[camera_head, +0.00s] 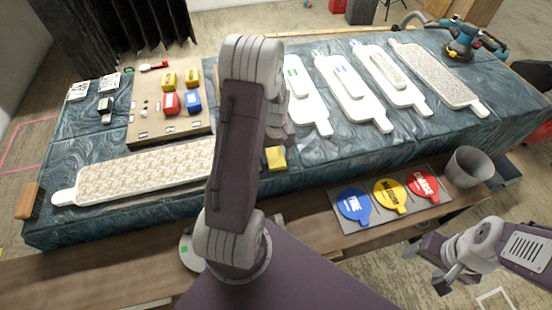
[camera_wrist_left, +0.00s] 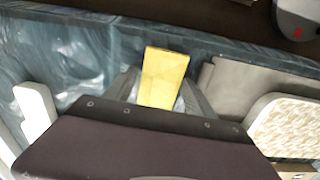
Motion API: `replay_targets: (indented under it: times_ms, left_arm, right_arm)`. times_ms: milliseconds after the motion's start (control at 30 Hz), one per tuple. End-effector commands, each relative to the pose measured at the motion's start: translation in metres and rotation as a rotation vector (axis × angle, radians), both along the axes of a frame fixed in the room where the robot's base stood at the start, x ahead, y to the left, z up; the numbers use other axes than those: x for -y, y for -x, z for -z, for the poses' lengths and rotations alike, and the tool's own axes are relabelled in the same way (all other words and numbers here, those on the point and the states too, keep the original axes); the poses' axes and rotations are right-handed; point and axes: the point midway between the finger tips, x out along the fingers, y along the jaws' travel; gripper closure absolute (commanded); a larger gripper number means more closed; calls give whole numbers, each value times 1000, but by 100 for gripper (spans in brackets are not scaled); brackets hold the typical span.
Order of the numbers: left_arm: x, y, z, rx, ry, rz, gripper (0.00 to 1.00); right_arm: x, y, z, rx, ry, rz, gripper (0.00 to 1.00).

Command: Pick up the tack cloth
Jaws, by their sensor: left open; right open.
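The tack cloth, a small yellow piece (camera_head: 276,157), lies on the blue-covered table near its front edge. In the left wrist view the yellow cloth (camera_wrist_left: 163,72) shows between the two fingers of my left gripper (camera_wrist_left: 160,86). The fingers stand apart on either side of it; I cannot tell whether they touch it. In the head view my left arm hides most of that gripper. My right gripper (camera_head: 430,266) is open and empty at the lower right, away from the table.
Several white relief panels (camera_head: 350,92) lie at the back, and a patterned panel (camera_head: 140,175) at the left. A board (camera_head: 138,130) holds red, yellow and blue blocks. Blue, yellow and red discs (camera_head: 390,196) and a grey cup (camera_head: 468,168) are at the front right.

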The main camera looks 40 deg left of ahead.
Motion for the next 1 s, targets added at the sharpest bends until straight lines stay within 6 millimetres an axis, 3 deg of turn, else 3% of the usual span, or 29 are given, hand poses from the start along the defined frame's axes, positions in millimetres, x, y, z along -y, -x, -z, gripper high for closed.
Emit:
replay_targets:
  times_ms: [67,100,267,567,833,1000]
  left_arm:
    - [0,0,0,0,0,0,36]
    - [0,0,-1,0,0,0,42]
    - [0,0,-1,0,0,0,86]
    - [0,0,-4,2,-1,0,87]
    - [-1,-2,-44,6,-2,0,87]
    - [29,22,-65,3,-1,5,87]
  right_arm:
    - [0,0,0,0,0,0,37]
    - [0,0,0,0,0,0,37]
    - [0,0,0,0,0,0,37]
    - [0,0,-1,0,0,0,37]
    - [0,0,-7,0,0,0,37]
    - [0,0,-7,0,0,0,37]
